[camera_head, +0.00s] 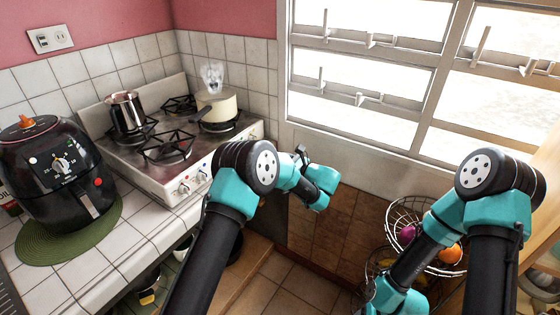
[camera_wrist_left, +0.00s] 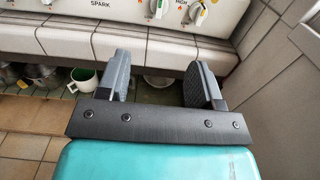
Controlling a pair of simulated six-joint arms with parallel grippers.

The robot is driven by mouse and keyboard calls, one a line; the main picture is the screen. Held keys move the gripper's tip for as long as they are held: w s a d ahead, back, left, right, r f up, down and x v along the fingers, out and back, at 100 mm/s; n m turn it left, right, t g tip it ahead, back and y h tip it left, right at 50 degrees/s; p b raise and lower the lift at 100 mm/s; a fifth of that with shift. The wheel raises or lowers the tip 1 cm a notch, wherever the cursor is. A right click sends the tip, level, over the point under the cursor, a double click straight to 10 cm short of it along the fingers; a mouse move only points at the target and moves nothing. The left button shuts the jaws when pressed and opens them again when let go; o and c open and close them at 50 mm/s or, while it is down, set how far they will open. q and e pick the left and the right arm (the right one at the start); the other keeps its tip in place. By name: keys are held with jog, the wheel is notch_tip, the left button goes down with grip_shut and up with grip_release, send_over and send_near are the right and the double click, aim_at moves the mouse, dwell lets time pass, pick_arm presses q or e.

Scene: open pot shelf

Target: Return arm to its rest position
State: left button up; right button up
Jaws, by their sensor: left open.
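My left arm comes in from the lower left in the head view, bent at a black and teal joint. My left gripper (camera_head: 301,154) is in front of the stove's right side, partly hidden behind my own arm links. In the left wrist view, the left gripper (camera_wrist_left: 157,78) has its two grey fingers wide apart with nothing between them. It faces the stove front and the open shelf below the counter. My right arm stands at the right of the head view and bends downward. Its gripper does not show.
The stove (camera_head: 160,175) carries a steel pot (camera_head: 125,112) and a cream pot (camera_head: 216,105). A black air fryer (camera_head: 60,175) stands at left. A wire basket (camera_head: 408,212) holds fruit near my right arm. A green-and-white mug (camera_wrist_left: 84,80) sits on the low shelf.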

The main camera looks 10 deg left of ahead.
pick_arm(q)
jog(key=s+a+f+n+g+h, duration=0.2)
jog(key=s+a+f+g+h, duration=0.3)
jog(key=s+f, duration=0.5)
jog(key=s+a+f+n+g+h, duration=0.3)
jog(key=s+a+f+g+h, duration=0.25)
jog(key=f, duration=0.85)
jog(key=s+a+f+n+t+h, duration=0.1)
jog(key=s+n+h, duration=0.3)
jog(key=s+n, duration=0.6)
jog(key=s+a+f+n+t+h, duration=0.2)
jog(key=s+n+h, duration=0.3)
jog(key=s+n, duration=0.5)
jog(key=s, duration=0.5)
jog(key=shift+f, duration=0.2)
jog(key=shift+s+t+h, duration=0.1)
jog(key=shift+t+h, duration=0.15)
